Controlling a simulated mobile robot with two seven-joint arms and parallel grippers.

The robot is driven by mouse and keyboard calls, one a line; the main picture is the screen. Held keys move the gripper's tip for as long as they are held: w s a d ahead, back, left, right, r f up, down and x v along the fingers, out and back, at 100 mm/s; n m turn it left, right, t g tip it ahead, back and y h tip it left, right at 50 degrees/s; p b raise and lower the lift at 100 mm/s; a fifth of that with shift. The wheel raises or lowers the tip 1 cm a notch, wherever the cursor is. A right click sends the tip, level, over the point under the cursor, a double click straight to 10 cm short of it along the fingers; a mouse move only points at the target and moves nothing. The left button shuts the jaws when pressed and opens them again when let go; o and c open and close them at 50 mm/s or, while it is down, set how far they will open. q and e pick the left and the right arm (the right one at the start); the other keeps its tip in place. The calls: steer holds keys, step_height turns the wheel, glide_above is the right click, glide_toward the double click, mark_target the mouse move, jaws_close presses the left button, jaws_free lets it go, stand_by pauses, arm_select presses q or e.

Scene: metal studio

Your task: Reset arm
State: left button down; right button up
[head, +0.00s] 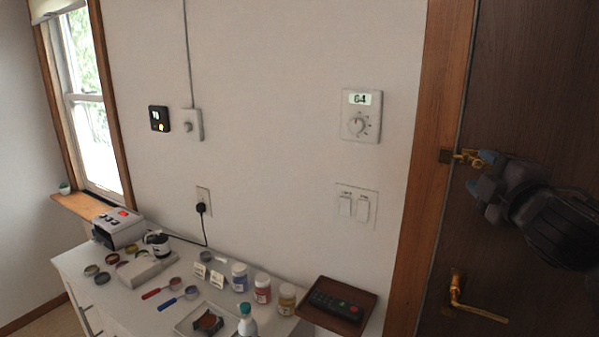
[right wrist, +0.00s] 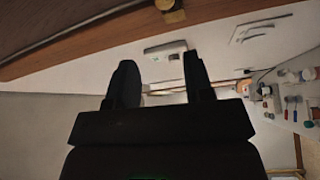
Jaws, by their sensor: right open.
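My right arm comes in from the right edge of the head view. Its dark right gripper (head: 478,172) is in front of the wooden door (head: 520,85), close to the brass latch (head: 466,157). I cannot tell whether it touches the latch. In the right wrist view the two dark fingers (right wrist: 158,85) stand apart with nothing between them. The gripper is open. My left gripper is in neither view.
A brass door handle (head: 475,308) is below the gripper. The wall left of the door frame (head: 418,170) carries a thermostat (head: 361,116) and light switches (head: 356,205). A white cabinet (head: 75,262) with jars, tools and a brown tray (head: 372,327) stands below.

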step_height(320, 180, down, 30)
steer(key=s+a+m+g+y, duration=0.2)
steer(key=m+y, duration=0.1)
steer(key=m, duration=0.5)
steer(key=s+a+f+m+g+h, duration=0.2)
steer(key=s+f+m+g, duration=0.3)
steer(key=s+f, duration=1.6)
steer(key=shift+f+m+h+b, duration=0.45)
steer(key=shift+f+m+h, duration=0.2)
steer(key=shift+m, duration=0.45)
